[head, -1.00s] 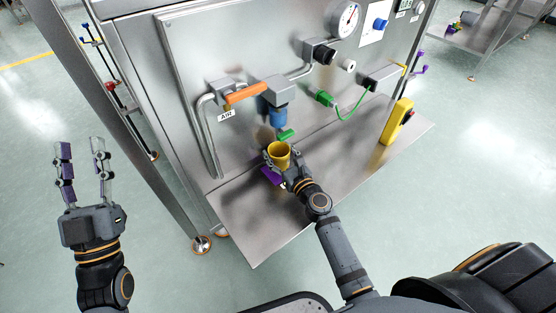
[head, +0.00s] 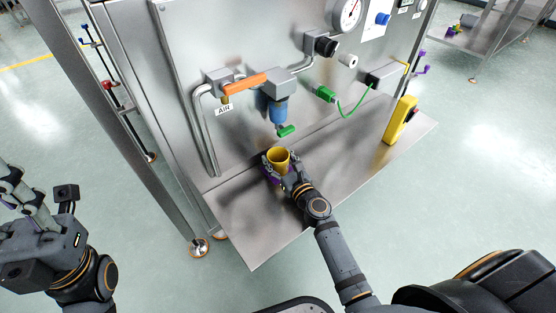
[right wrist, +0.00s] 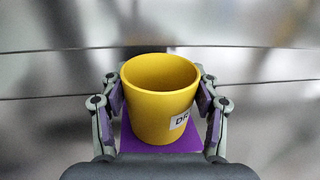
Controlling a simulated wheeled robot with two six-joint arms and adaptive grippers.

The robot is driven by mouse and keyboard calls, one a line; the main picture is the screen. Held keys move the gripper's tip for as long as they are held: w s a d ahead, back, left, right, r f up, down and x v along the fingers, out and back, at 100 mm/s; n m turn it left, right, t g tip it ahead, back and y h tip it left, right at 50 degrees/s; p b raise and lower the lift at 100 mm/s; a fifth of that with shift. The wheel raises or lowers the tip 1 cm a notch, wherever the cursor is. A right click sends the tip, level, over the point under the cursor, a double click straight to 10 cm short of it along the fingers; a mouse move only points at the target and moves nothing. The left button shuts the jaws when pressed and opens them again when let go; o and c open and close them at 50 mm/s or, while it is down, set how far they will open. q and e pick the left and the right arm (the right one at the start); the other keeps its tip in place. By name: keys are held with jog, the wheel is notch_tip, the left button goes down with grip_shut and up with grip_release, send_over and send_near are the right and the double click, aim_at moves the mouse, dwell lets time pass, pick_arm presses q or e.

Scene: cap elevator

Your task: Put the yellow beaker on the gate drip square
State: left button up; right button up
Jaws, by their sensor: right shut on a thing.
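The yellow beaker (head: 278,155) is upright, with its open top facing up. It also shows in the right wrist view (right wrist: 158,105), with a white label reading "DR" on its side. My right gripper (head: 274,160) is shut on the beaker, one finger on each side. A purple square (right wrist: 160,146) lies beneath the beaker on the metal shelf, partly hidden by it and by the gripper. I cannot tell whether the beaker's base touches the square. My left gripper (head: 22,200) is at the left edge, away from the shelf, its fingers partly cut off.
A blue filter bowl (head: 277,109) with a green valve (head: 286,131) hangs just behind and above the beaker. An orange lever (head: 244,84) sits above on the panel. A yellow box (head: 400,120) stands at the shelf's right. The shelf (head: 335,150) between is clear.

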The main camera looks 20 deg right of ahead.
jog(key=o, duration=1.2)
